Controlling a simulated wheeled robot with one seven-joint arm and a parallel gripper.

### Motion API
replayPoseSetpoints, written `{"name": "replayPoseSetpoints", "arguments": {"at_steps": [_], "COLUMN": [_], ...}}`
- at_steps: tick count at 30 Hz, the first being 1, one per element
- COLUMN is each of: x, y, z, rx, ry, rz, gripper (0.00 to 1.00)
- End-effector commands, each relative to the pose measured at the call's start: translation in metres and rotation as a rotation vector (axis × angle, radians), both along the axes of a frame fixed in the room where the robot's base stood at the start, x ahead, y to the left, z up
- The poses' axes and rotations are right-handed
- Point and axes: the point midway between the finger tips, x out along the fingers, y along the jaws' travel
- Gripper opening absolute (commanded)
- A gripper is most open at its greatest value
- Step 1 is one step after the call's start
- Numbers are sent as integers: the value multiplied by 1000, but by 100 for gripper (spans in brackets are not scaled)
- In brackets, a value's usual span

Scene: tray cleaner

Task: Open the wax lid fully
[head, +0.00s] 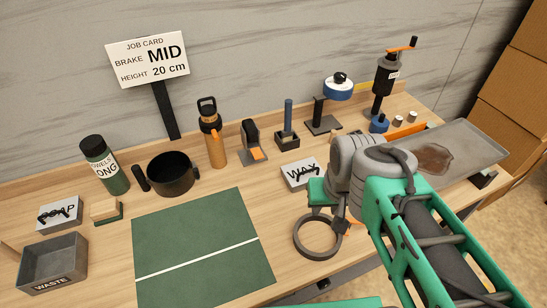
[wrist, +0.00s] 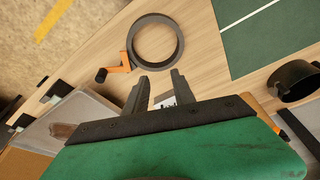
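The wax box (head: 296,183) is a small grey box on the table with a light lid marked WAX and a dark handle across it. The lid looks shut, flat on the box. My gripper (wrist: 160,77) has its two dark fingers apart in the wrist view, with no object clearly held. A small light patch with dark marks (wrist: 166,100), likely the wax lid, shows between the finger bases; the gripper body hides the rest. In the head view my green and grey wrist is just right of the box, and the fingertips cannot be made out.
A dark ring (head: 298,246) with an orange crank stands at the front edge, near my wrist. A metal tray (head: 472,142) lies at the right. A green mat (head: 200,235) lies left.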

Motion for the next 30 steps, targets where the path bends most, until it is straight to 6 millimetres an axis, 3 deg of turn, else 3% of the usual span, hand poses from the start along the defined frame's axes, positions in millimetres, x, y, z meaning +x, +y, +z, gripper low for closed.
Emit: {"name": "replayPoseSetpoints", "arguments": {"at_steps": [4, 9, 12, 15, 20, 30], "x": [42, 115, 149, 170, 180, 190], "y": [-1, 1, 0, -2, -3, -1], "z": [5, 5, -1, -4, -13, -71], "rx": [86, 224, 282, 316, 333, 332], "ry": [26, 82, 108, 122, 128, 126], "rz": [-266, -732, -964, -1117, -1191, -1191], "gripper": [31, 31, 31, 31, 31, 31]}}
